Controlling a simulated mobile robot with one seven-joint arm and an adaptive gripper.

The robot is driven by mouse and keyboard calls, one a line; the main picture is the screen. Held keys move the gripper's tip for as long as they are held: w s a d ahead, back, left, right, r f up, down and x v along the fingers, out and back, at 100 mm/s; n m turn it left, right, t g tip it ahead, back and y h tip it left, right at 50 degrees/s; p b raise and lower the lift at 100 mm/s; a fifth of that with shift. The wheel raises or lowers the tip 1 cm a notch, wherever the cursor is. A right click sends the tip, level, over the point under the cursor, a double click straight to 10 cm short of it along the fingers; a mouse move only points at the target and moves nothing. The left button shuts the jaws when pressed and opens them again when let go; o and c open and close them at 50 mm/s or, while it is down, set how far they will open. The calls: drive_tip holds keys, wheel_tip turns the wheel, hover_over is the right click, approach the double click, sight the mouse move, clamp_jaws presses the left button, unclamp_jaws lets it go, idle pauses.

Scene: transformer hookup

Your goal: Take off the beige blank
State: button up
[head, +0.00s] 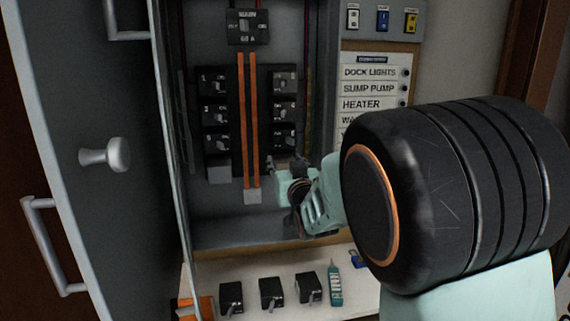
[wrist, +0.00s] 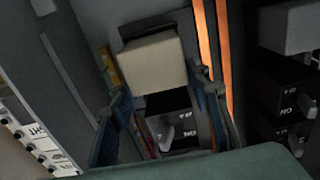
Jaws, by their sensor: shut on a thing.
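The beige blank (wrist: 153,62) is a pale block at the bottom of the right-hand breaker column, and it shows between my fingers in the wrist view. My gripper (wrist: 156,80) is shut on it, with one finger along each side. In the head view my gripper (head: 284,168) is at the lower right of the panel and hides the blank. A black breaker (wrist: 172,122) sits beside the blank in the wrist view. I cannot tell whether the blank is still fully seated.
A grey blank (head: 219,173) fills the bottom left slot. Orange bus bars (head: 248,120) run between the columns. The open cabinet door (head: 85,150) stands at left. Several loose breakers (head: 271,293) and a teal tester (head: 335,285) lie on the shelf below.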

drive_tip(key=shift+b+v, duration=0.7)
drive_tip(key=shift+v, duration=0.55)
drive_tip(key=shift+b+v, duration=0.8)
drive_tip(key=shift+v, duration=1.65)
